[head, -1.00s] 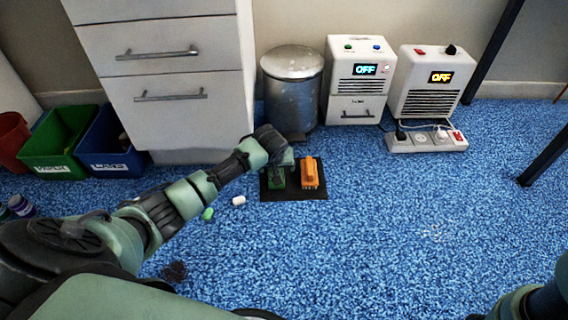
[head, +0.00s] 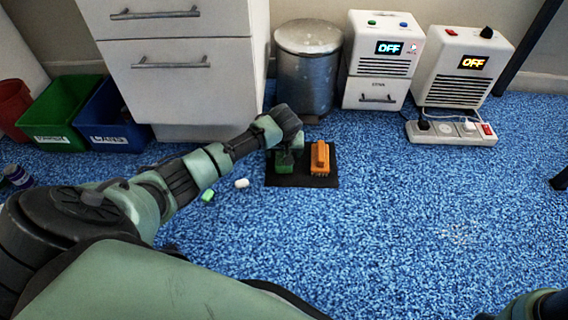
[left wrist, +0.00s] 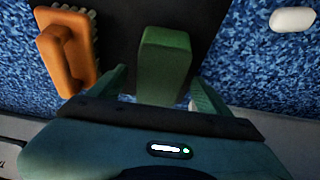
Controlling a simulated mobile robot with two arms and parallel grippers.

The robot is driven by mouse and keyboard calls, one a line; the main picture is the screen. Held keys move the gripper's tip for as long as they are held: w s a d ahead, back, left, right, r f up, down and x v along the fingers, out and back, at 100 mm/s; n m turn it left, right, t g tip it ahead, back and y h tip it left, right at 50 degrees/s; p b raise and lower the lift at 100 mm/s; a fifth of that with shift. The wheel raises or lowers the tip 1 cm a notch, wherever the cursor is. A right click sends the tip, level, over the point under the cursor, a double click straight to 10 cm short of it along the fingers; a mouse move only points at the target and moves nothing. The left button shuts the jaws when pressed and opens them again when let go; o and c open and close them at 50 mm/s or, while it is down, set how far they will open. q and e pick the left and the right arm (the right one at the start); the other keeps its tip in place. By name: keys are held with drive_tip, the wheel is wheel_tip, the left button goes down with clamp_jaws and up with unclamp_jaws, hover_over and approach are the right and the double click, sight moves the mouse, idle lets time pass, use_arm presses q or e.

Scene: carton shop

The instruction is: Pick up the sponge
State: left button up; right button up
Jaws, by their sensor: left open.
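A green block that looks like the sponge (head: 284,167) lies on a black mat (head: 318,182), partly hidden by my left gripper in the head view. My left gripper (head: 287,152) points down over it. In the left wrist view the sponge (left wrist: 164,62) lies between the two open fingers of the left gripper (left wrist: 158,82), with a gap visible on each side. The height of the fingertips relative to the sponge is hard to tell. My right gripper is out of view.
An orange brush (head: 320,158) lies on the mat just right of the sponge. A white piece (head: 242,183) and a small green piece (head: 207,195) lie on the carpet to the left. A metal bin (head: 307,72) stands behind.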

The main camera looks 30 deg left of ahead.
use_arm(q)
drive_tip(key=shift+b+x, duration=0.55)
drive_tip(key=shift+x, duration=0.55)
drive_tip(key=shift+r, duration=0.1)
drive_tip(key=shift+f+p, duration=0.3)
drive_tip(key=shift+p, duration=0.25)
drive_tip(key=c, duration=1.4)
